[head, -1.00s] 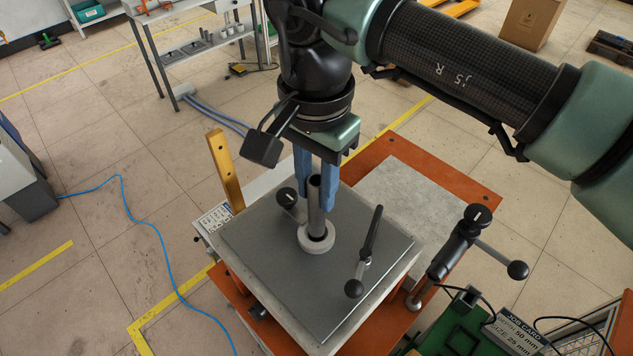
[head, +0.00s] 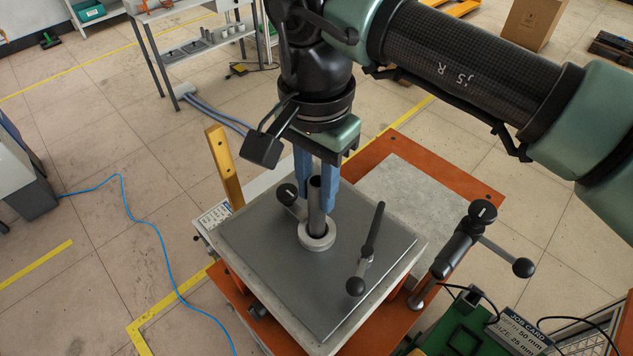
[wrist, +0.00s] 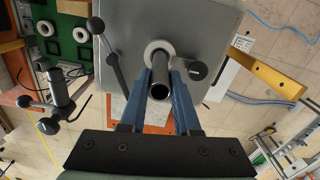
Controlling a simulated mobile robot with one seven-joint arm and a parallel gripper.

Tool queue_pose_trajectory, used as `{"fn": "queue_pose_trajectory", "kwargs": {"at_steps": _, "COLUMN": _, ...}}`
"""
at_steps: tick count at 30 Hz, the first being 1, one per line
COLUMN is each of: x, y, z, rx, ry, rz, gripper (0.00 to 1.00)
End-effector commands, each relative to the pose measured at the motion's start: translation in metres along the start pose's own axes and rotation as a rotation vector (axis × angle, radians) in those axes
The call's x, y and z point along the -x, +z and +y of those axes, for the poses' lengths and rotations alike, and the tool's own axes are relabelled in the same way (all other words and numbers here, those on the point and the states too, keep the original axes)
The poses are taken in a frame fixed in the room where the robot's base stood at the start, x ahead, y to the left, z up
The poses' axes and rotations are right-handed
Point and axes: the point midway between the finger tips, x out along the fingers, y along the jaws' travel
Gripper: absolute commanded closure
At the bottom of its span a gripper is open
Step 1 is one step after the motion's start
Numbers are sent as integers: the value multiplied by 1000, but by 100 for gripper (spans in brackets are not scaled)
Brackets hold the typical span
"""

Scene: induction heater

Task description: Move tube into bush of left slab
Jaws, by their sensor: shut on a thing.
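The dark grey tube (head: 317,207) stands upright, with its lower end inside the light grey ring-shaped bush (head: 316,243) on the dark slab (head: 265,261). How deep the tube sits is hidden. My gripper (head: 315,197) points down, its blue fingers shut on the tube from two sides above the bush. In the wrist view the tube (wrist: 160,90) runs between the fingers of my gripper (wrist: 160,82), its open end toward the camera. The bush (wrist: 159,48) rings its far end, and the slab (wrist: 205,25) lies behind.
A black-handled clamp (head: 368,250) stands on the slab right of the bush, and a black knob (head: 287,193) is close at its left. A taller clamp post (head: 455,250) stands farther right. A gold upright bar (head: 224,168) rises behind left. A bare grey plate (head: 400,190) lies behind right.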

Motion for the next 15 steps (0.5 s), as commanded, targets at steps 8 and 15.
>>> {"fn": "queue_pose_trajectory", "kwargs": {"at_steps": 8, "x": -10, "y": 0, "z": 0, "rx": 0, "ry": 0, "rz": 1, "gripper": 100}}
{"fn": "queue_pose_trajectory", "kwargs": {"at_steps": 15, "x": -17, "y": 0, "z": 0, "rx": 0, "ry": 0, "rz": 1, "gripper": 100}}
